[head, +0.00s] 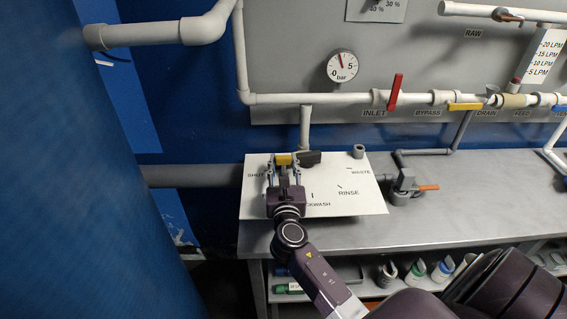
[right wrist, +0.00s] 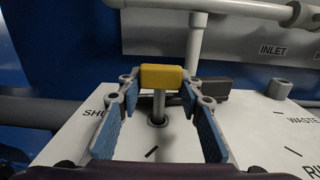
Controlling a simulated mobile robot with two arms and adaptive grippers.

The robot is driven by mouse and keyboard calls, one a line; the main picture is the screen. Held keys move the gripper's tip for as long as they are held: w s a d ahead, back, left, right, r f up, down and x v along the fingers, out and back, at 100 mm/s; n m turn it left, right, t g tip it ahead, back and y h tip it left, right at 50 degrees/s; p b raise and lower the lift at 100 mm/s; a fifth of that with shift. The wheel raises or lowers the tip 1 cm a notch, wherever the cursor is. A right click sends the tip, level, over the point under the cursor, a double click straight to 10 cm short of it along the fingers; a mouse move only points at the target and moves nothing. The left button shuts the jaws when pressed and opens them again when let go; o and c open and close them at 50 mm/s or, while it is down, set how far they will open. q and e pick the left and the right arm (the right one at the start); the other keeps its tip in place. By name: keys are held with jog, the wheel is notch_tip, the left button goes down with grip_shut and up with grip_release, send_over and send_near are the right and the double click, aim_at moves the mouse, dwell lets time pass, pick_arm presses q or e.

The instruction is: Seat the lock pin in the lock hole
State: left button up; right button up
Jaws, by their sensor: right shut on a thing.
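The lock pin (head: 284,158) has a yellow block head; in the right wrist view its head (right wrist: 161,77) sits on a slim grey shaft. My right gripper (head: 285,165) is shut on the head, one finger at each side, above the white valve plate (head: 340,207). The shaft points straight down at a dark, grey-rimmed lock hole (right wrist: 157,120). Its lower end meets the hole in the picture; I cannot tell how deep it is. Clear shaft shows between head and plate. My left gripper is not in view.
A dark valve handle (head: 309,158) lies just right of the pin, and a grey stub (head: 358,151) stands at the plate's back right. A vertical pipe (head: 305,128) rises behind.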

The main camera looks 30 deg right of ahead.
jog(key=shift+f, duration=0.2)
dwell(0.5)
jog(key=shift+f, duration=0.15)
jog(key=shift+s, duration=0.1)
jog(key=shift+r+p, duration=0.2)
jog(key=shift+p, duration=0.65)
dwell(1.1)
jog(key=shift+f, duration=0.2)
dwell(0.3)
